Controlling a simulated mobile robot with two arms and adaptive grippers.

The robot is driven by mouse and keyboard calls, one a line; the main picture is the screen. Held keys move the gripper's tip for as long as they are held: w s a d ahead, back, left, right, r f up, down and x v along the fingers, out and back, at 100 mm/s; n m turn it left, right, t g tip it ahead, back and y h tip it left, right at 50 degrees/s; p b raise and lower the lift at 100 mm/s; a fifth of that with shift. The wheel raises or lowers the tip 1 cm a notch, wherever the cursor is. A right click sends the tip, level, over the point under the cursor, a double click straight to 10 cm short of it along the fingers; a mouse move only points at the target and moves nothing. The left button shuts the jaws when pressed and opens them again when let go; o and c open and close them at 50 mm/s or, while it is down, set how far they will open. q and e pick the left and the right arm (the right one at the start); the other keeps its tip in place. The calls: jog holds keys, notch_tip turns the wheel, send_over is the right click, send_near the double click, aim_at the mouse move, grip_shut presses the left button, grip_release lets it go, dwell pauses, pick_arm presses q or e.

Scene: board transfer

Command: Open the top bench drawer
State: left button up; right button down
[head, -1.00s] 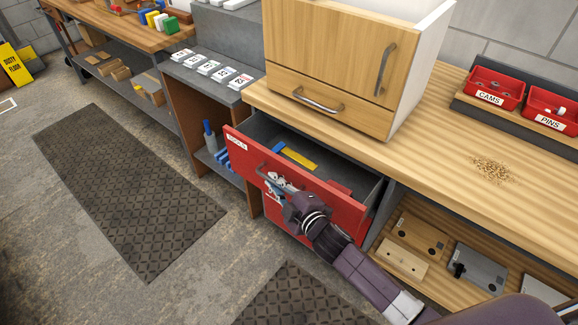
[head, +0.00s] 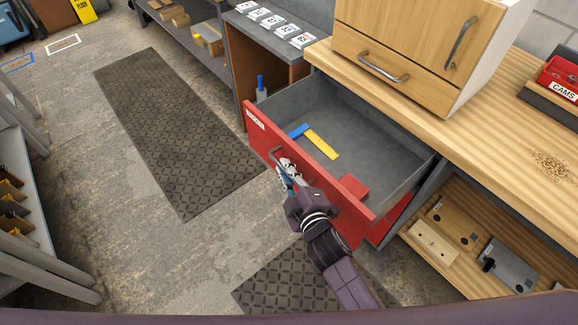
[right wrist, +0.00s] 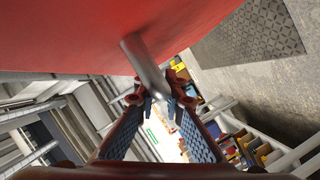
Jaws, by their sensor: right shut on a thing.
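The top bench drawer (head: 345,205) has a red front and a grey inside, and it stands well out from the bench. Its grey bar handle (head: 275,156) is on the red front. My right gripper (head: 287,172) is shut on this handle. In the right wrist view the handle (right wrist: 146,66) runs from the red drawer front (right wrist: 110,30) down between the fingers of my right gripper (right wrist: 165,100). Inside the drawer lie a yellow bar (head: 322,144), a blue piece (head: 299,131) and a red block (head: 354,188). My left gripper is not in view.
A wooden cabinet (head: 400,50) stands on the bench top (head: 500,120) above the drawer. A lower shelf (head: 465,215) at right holds plates. A dark mat (head: 170,130) lies on open floor at left. A grey rack (head: 30,230) stands at the left edge.

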jog(key=c, duration=2)
grip_release()
jog(key=v, duration=1.2)
jog(key=s+d+f+m+g+h, duration=0.1)
jog(key=s+d+f+m+g, duration=0.15)
jog(key=f, duration=0.75)
jog(key=s+d+f+m+g+h, duration=0.1)
jog(key=s+d+f+g, duration=0.2)
jog(key=f, duration=0.8)
jog(key=s+d+f+m+g+h, duration=0.15)
jog(key=s+f, duration=0.25)
jog(key=f, duration=0.6)
jog(key=s+d+f+m+g, duration=0.2)
jog(key=s+d+f, duration=0.2)
jog(key=s+f, duration=0.2)
jog(key=s+d+f+m+g+h, duration=0.1)
jog(key=s+d+f+m+g, duration=0.1)
jog(key=s+f, duration=0.4)
jog(key=s+d+f+m+g, duration=0.2)
jog(key=s+d+f+m, duration=0.2)
jog(key=s, duration=0.9)
jog(key=shift+s+d+f+g+h, duration=0.1)
jog(key=shift+d+f+g+h, duration=0.25)
jog(key=shift+d+f, duration=0.7)
